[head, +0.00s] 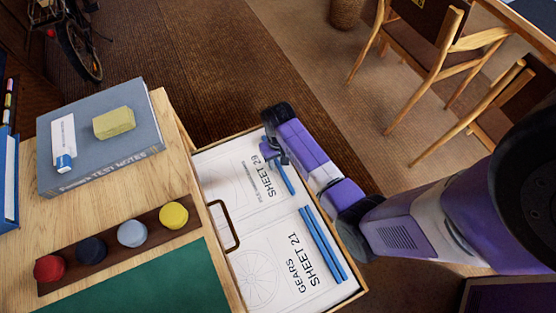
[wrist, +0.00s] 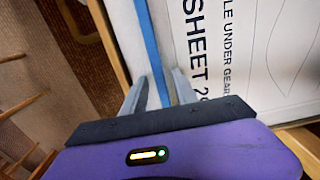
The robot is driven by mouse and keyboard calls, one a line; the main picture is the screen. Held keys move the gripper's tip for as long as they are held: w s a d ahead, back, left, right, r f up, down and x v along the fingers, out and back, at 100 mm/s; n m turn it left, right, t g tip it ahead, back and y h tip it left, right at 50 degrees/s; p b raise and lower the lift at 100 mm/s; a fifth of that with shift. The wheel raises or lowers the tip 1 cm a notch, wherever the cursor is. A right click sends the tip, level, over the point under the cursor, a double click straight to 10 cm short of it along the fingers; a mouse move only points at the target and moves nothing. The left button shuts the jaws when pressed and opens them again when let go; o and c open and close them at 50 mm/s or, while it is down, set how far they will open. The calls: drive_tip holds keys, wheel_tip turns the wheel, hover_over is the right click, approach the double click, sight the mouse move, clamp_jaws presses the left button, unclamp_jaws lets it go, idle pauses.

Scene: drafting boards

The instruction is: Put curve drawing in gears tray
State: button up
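A white sheet marked "SHEET 29" (head: 235,175) lies flat in the far half of the pulled-out wooden tray (head: 357,292). In the wrist view it reads "UNDER GEAR" (wrist: 250,60), with a faint curved line. A sheet marked "GEARS SHEET 21" (head: 270,270), with a wheel drawing, lies in the near half. A blue strip (head: 288,180) lies along the right side of the far sheet. My gripper (head: 273,158) is over that strip. In the wrist view its fingers (wrist: 158,92) are apart, with the blue strip (wrist: 150,45) showing between them. Contact cannot be told.
Two more blue strips (head: 322,245) lie on the near sheet. A brown loop (head: 235,240) sits at the tray's left edge. The desk holds a grey book (head: 100,160) with a yellow block (head: 114,122), and a rack (head: 110,256) of coloured pots. Chairs (head: 440,50) stand at upper right.

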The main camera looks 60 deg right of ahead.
wheel_tip(320, 180, up, 12)
drive_tip(key=p, duration=0.3)
drive_tip(key=s+a+n+t+h, duration=0.2)
drive_tip(key=s+a+n+t, duration=0.2)
drive_tip(key=s+a+t, duration=0.45)
drive_tip(key=s+a+r+n+t+y, duration=0.1)
drive_tip(key=s+a+r+t, duration=0.2)
drive_tip(key=r, duration=0.9)
drive_tip(key=s+a+r+n+t, duration=0.1)
drive_tip(key=s+a+r+t, duration=0.2)
drive_tip(key=s+a+r, duration=0.4)
wheel_tip(320, 180, up, 5)
drive_tip(key=shift+a+r+n+y, duration=0.15)
drive_tip(key=shift+r+n+y, duration=0.05)
drive_tip(key=shift+n+y, duration=0.2)
